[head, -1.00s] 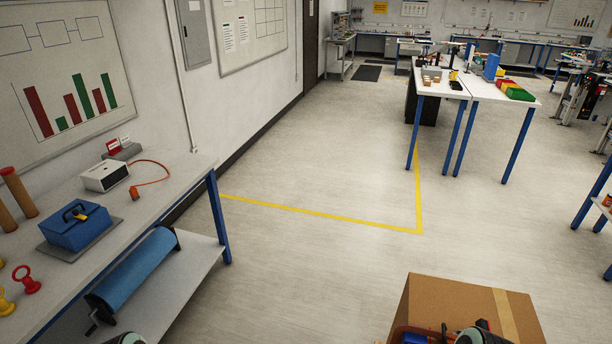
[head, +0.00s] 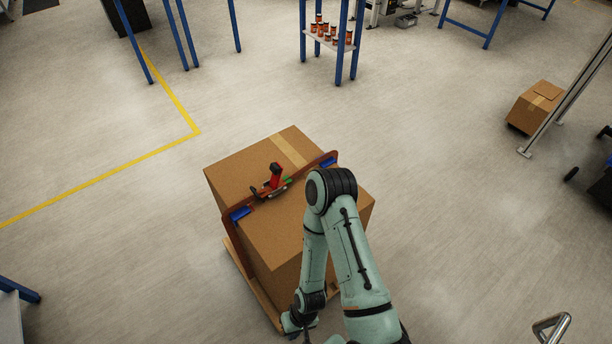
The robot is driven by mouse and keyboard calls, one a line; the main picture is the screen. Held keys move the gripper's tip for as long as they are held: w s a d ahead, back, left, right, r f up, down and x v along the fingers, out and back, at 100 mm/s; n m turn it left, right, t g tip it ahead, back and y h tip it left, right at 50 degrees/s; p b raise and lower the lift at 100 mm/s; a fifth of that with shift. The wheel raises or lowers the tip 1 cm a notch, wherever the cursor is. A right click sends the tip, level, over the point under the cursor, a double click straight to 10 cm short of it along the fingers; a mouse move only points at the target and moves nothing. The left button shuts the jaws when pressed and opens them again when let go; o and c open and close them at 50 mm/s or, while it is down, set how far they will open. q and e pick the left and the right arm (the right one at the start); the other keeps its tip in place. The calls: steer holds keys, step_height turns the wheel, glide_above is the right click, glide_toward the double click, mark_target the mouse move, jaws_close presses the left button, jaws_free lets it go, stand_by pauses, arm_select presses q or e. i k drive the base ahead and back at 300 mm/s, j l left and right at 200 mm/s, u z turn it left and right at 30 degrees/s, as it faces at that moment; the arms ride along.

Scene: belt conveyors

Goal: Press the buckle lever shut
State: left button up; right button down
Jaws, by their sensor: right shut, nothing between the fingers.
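A large cardboard box (head: 235,175) stands in the middle of the head view with a reddish-brown strap (head: 312,167) across its top. The buckle (head: 268,190) sits on the strap, and its red lever (head: 276,174) stands raised from the box top. A small green part (head: 287,181) shows beside the buckle. My right arm reaches up in front of the box and folds down again. My right gripper (head: 308,334) is low at the bottom edge, well away from the buckle, shut and only partly visible. My left gripper is out of view.
Blue corner pieces (head: 240,214) lie under the strap at the box edges. The box rests on a wooden pallet (head: 240,262). A smaller carton (head: 535,108) stands at the right near a metal post. A shelf of orange-and-black items (head: 330,42) is behind. Open floor surrounds the box.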

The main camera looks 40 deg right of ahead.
mark_target(277, 168)
steer(key=z, duration=1.05)
